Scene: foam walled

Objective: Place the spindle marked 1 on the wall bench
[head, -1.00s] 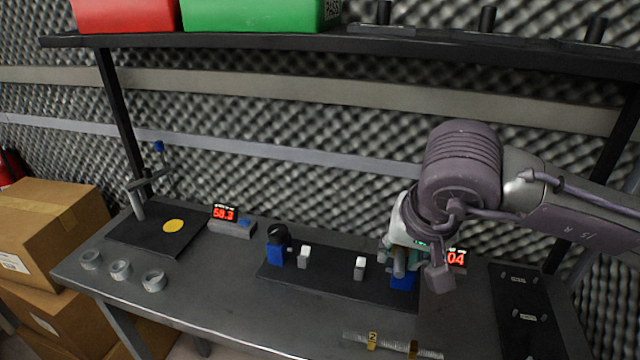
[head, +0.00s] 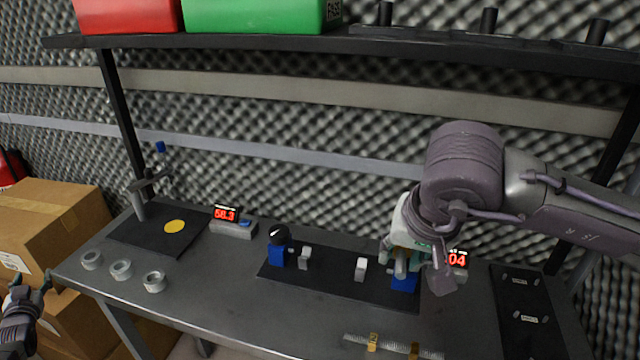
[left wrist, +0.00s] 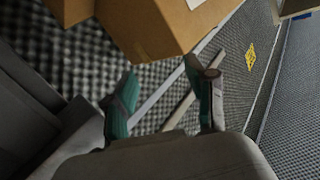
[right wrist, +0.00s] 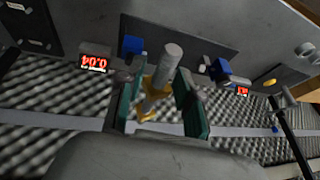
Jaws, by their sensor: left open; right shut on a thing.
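My right gripper (head: 403,262) is shut on a grey spindle with yellow-gold collars; the spindle shows between the fingers in the right wrist view (right wrist: 170,60). I cannot read a number on it. The gripper hangs over the right part of the wall bench (head: 215,305), beside the right blue block (head: 404,283); whether the spindle touches anything is unclear. Another spindle (head: 400,347), with a gold tag marked 2, lies at the bench's front. My left gripper (head: 30,285) is open and empty at the far left, off the bench near cardboard boxes.
A black mat (head: 335,287) carries blue blocks and small grey blocks. Red displays (head: 226,214) stand behind. Several grey rings (head: 121,270) lie at left front; a stand is on the left mat (head: 150,235). Cardboard boxes (head: 50,220) stand left. A shelf (head: 300,40) overhangs.

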